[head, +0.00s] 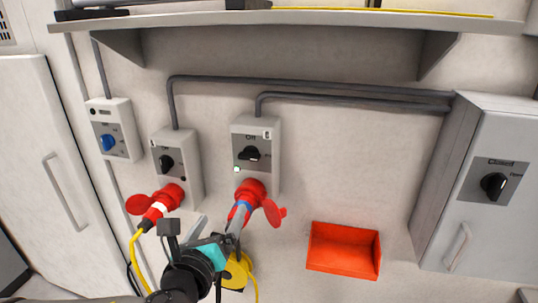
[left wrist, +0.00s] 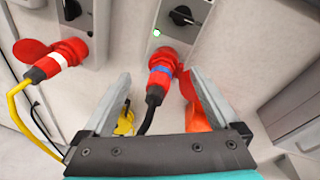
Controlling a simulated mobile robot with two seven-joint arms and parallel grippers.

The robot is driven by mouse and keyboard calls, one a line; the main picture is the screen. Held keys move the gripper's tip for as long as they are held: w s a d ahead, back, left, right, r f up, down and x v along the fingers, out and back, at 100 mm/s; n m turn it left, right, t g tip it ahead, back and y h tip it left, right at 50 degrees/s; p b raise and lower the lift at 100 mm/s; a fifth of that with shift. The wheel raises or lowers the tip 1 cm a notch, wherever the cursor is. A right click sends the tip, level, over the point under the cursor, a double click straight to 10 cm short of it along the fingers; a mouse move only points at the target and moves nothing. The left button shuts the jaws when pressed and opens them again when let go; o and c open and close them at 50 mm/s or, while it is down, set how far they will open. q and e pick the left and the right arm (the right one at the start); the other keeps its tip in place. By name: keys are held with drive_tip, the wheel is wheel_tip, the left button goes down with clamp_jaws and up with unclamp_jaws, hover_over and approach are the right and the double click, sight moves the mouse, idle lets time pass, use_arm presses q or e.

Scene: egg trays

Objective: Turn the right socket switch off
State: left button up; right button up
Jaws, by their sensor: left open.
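The right socket (head: 270,130) is a grey wall box with a black rotary switch (head: 249,154) and a lit green lamp (head: 236,169). Its switch also shows at the top of the left wrist view (left wrist: 181,15). A red plug with a blue band (left wrist: 160,77) and black cable sits in its outlet. The left socket (head: 192,150) has its own black switch (head: 166,162). My left gripper (head: 218,220) is open and empty, below the right socket's switch. In the left wrist view its fingers are on either side of the blue-banded plug. My right gripper is out of view.
A red plug with a white band (head: 156,210) and yellow cable sits in the left socket. A blue-knobbed box (head: 120,115) is further left. An orange-red bin (head: 343,265) and grey cabinet (head: 500,230) stand right. A shelf (head: 290,18) overhangs above.

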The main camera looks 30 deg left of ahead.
use_arm(q)
wheel_tip(320, 180, up, 3)
drive_tip(key=m+t, duration=0.2)
drive_tip(key=m, duration=0.2)
drive_tip(key=m+h+b, duration=0.1)
drive_tip(key=m+b, duration=0.1)
drive_tip(key=b, duration=0.3)
approach(248, 158)
drive_tip(key=p+x, duration=0.1)
drive_tip(key=x, duration=0.8)
drive_tip(key=shift+w+a, duration=0.1)
drive_tip(key=shift+w, duration=0.1)
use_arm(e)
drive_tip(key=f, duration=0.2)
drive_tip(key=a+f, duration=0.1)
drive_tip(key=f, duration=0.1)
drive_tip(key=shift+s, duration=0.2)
use_arm(q)
drive_tip(key=c, duration=1.4)
